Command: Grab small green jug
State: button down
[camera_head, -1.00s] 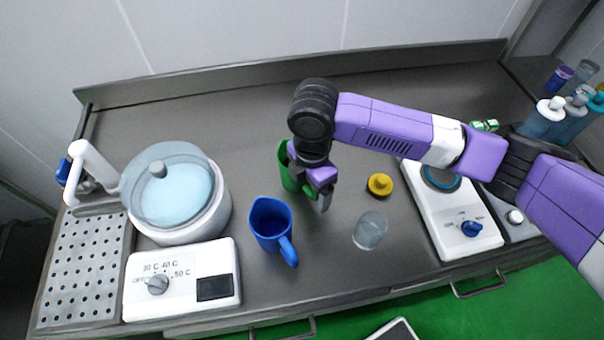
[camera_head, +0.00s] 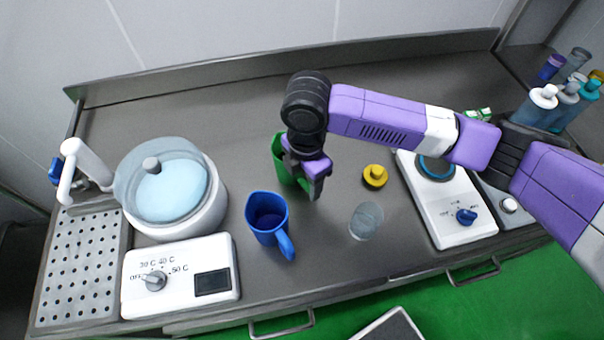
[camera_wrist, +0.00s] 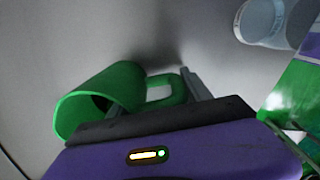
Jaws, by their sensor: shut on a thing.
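The small green jug (camera_head: 281,160) stands on the steel counter, partly hidden behind my gripper (camera_head: 311,186). In the wrist view the green jug (camera_wrist: 104,97) shows its open mouth at the left and its handle at the right. My gripper (camera_wrist: 178,86) is shut on the jug at its handle, with a grey finger beside the handle. The jug's base is hard to make out, so I cannot tell whether it touches the counter.
A blue jug (camera_head: 268,222) stands just in front. A clear glass (camera_head: 366,220) and a yellow weight-like piece (camera_head: 374,176) are to the right. A white heated pot (camera_head: 180,220) is at the left, a white scale-like device (camera_head: 458,222) at the right. The rear counter is clear.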

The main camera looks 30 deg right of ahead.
jog(key=shift+r, duration=0.15)
notch_tip(320, 180, up, 20)
jog(key=shift+f+b, duration=0.2)
jog(key=shift+b, duration=0.15)
dwell(1.0)
dwell(2.6)
jog(key=shift+r, duration=0.1)
dwell(0.4)
